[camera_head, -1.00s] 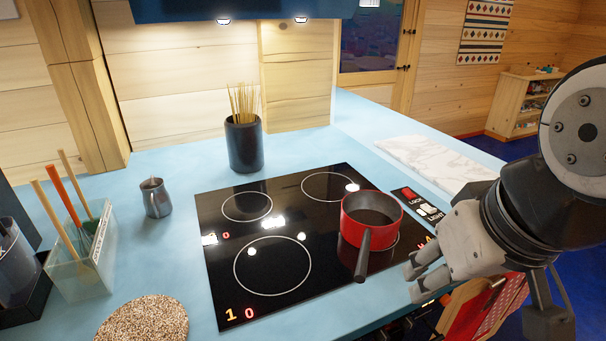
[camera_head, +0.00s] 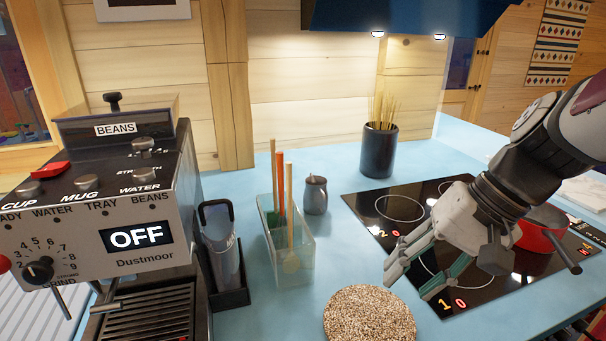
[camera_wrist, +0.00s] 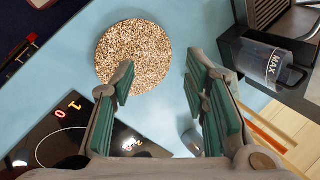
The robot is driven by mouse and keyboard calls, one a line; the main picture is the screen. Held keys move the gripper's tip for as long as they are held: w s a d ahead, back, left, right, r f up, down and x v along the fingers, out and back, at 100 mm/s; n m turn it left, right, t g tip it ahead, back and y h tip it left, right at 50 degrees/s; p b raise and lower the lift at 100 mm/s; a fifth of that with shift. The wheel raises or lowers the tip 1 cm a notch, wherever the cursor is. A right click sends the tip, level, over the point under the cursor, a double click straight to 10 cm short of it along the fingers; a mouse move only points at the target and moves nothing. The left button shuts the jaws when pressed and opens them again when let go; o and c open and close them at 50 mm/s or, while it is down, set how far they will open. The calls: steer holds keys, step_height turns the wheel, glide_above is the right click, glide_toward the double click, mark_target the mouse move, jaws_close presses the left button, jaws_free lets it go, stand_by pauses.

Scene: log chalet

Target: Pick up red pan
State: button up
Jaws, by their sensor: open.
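The red pan (camera_head: 543,229) sits on the right side of the black cooktop (camera_head: 364,207) in the head view, partly hidden behind my arm. My gripper (camera_head: 404,286) is open and empty, to the left of the pan, above the front left part of the cooktop. In the wrist view my gripper (camera_wrist: 160,85) has its green-padded fingers apart, with blue counter between them.
A round cork mat (camera_head: 368,318) lies left of the cooktop. A utensil box (camera_head: 290,250), a metal jug (camera_head: 315,195), a dark pot of sticks (camera_head: 378,150) and a coffee machine (camera_head: 95,200) stand on the counter. Bare counter (camera_head: 335,255) lies between box and cooktop.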

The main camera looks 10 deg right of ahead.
steer(key=w+d+f+m+t+y+b, duration=0.2)
steer(key=w+d+f+m+t+y, duration=0.15)
steer(key=w+d+m, duration=0.35)
steer(key=m+t+h+b, duration=0.3)
steer(key=m+t+h, duration=0.7)
steer(key=t+h, duration=0.15)
glide_toward(563, 251)
steer(key=w+d, duration=0.1)
steer(key=w+f, duration=0.1)
steer(key=w, duration=0.1)
steer(key=w+d, duration=0.1)
steer(key=shift+w+d+f, duration=0.15)
steer(key=shift+w+d, duration=0.2)
steer(key=shift+w, duration=0.05)
steer(key=shift+w+d+p, duration=0.15)
steer(key=shift+w+d, duration=0.1)
steer(key=shift+w, duration=1.2)
steer(key=shift+w+d+p, duration=0.15)
steer(key=shift+w+d, duration=0.05)
steer(key=shift+w, duration=1.2)
steer(key=shift+c, duration=0.5)
jaws_close()
